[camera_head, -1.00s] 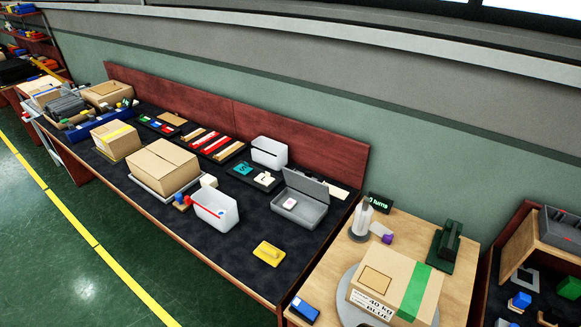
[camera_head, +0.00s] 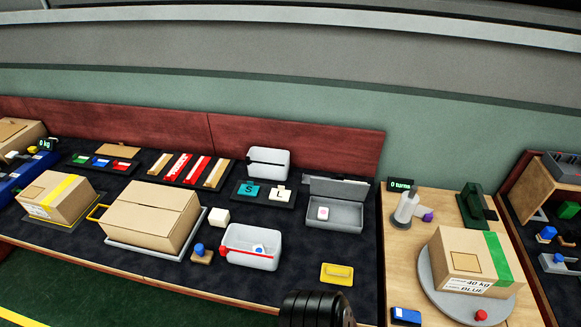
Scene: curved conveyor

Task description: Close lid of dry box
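The dry box appears to be the grey open box (camera_head: 347,213) on the dark table top, right of centre. Its lid (camera_head: 337,187) is raised and stands open along the back edge. A small white item with a pink mark (camera_head: 323,213) lies inside at the left. A black ribbed rounded part of my own arm shows at the bottom edge, well in front of the box. I cannot tell which arm it belongs to. No gripper fingers are visible.
A turntable with a carton (camera_head: 467,262) is to the right.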

